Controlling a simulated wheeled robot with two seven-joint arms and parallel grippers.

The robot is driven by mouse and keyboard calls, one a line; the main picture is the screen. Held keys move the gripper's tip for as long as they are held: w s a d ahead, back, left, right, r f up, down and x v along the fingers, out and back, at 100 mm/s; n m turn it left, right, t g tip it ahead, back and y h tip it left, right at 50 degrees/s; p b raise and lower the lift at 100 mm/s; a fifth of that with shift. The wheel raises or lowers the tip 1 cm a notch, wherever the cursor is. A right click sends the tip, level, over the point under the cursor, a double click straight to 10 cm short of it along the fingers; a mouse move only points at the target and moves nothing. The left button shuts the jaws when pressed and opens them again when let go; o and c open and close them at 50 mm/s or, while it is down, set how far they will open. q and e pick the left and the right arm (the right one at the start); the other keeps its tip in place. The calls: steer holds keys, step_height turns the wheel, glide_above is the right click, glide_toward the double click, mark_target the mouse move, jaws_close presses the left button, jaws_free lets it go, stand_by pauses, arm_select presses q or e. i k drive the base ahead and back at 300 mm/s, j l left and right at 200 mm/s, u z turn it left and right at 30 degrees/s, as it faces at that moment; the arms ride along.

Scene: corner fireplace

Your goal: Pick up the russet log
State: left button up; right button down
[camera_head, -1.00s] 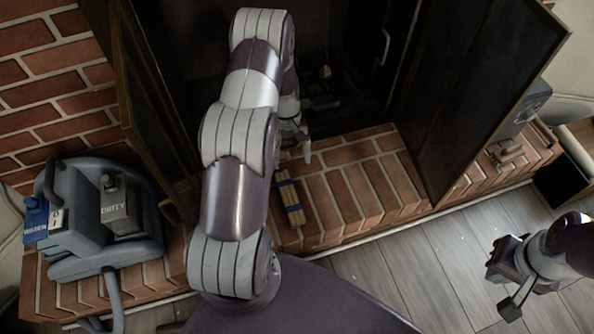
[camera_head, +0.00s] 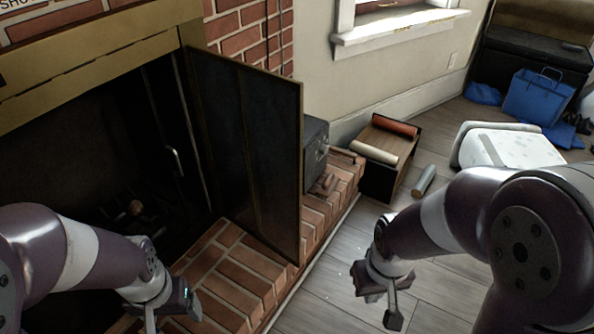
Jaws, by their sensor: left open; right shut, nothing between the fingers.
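A russet log (camera_head: 396,127) lies across the top of the dark open-sided wooden box (camera_head: 385,182) by the wall, behind a cream log (camera_head: 374,152). My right gripper (camera_head: 378,303) is shut and empty above the floor, in front of the box and well apart from the log. My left gripper (camera_head: 170,310) is open at the lower left, over the near end of the brick hearth, far from the log. Its fingers are partly cut off by the bottom edge.
A grey-green log (camera_head: 424,181) lies on the floor beside the box. The open fireplace door (camera_head: 250,150) and a grey metal box (camera_head: 316,150) stand by the hearth (camera_head: 235,270). A white container (camera_head: 505,147) and blue bag (camera_head: 540,97) are at right. Floor below the box is clear.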

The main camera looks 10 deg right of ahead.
mark_target(403, 129)
steer(key=i+l+u, duration=0.1)
steer(key=l, duration=0.7)
steer(key=i+l+u, duration=0.2)
steer(key=i+l, duration=0.15)
steer(key=l, duration=0.25)
steer(key=i+l+u, duration=0.2)
steer(key=i+l, duration=0.15)
steer(key=l, duration=0.3)
steer(key=i+l+u, duration=0.1)
steer(key=l, duration=0.25)
steer(key=i+l+u, duration=0.1)
steer(key=l, duration=0.25)
steer(key=i+l+u, duration=0.1)
steer(key=l, duration=0.25)
steer(key=i+l, duration=0.25)
steer(key=l, duration=0.15)
steer(key=i+l+u, duration=0.1)
steer(key=l, duration=0.25)
steer(key=i+l, duration=0.25)
steer(key=l+u, duration=0.05)
